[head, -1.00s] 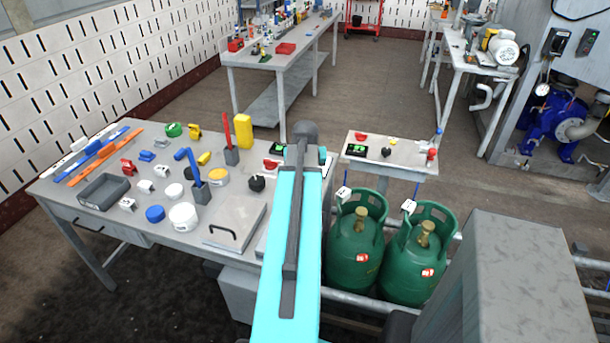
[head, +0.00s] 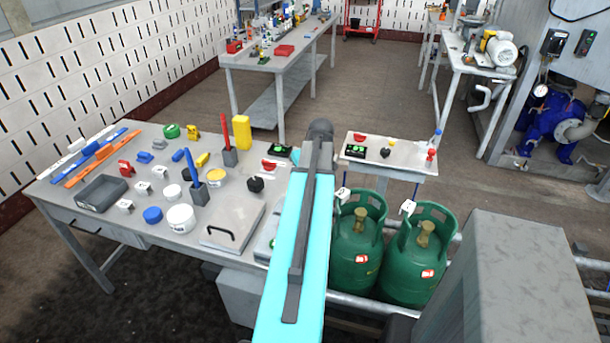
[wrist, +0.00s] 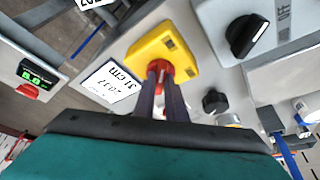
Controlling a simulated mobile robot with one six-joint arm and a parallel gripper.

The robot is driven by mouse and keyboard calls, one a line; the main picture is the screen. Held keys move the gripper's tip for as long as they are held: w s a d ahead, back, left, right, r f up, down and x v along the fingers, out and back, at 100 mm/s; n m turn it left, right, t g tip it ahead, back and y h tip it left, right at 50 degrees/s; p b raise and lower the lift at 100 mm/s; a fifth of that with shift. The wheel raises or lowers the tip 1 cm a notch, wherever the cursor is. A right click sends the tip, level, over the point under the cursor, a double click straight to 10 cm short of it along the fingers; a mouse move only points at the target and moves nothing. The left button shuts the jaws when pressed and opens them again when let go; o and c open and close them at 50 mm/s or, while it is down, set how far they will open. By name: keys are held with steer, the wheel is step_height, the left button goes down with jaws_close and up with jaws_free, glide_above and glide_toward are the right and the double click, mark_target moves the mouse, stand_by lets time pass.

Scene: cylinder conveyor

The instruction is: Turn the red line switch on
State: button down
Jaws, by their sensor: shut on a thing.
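In the wrist view, a red switch knob (wrist: 163,70) sits on a yellow housing (wrist: 178,45). My gripper (wrist: 157,74) has its two dark fingers closed about the red knob, which is partly hidden between them. The exact angle of the knob is hard to tell. In the head view, my arm covers this spot, and neither the gripper nor the yellow housing can be made out.
Near the switch are a black knob (wrist: 213,102), a grey box with a black rotary handle (wrist: 247,35), a white label (wrist: 112,84) and a green-digit display (wrist: 33,74). The head view shows a cluttered workbench (head: 225,238) and green gas cylinders (head: 357,245).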

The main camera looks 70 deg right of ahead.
stand_by(0.3)
steer(key=c, duration=1.8)
jaws_free()
steer(key=shift+s+r, duration=0.1)
steer(key=shift+r, duration=0.05)
steer(key=b+v, duration=0.2)
steer(key=v, duration=1.1)
steer(key=shift+r, duration=0.2)
steer(key=shift+a, duration=0.1)
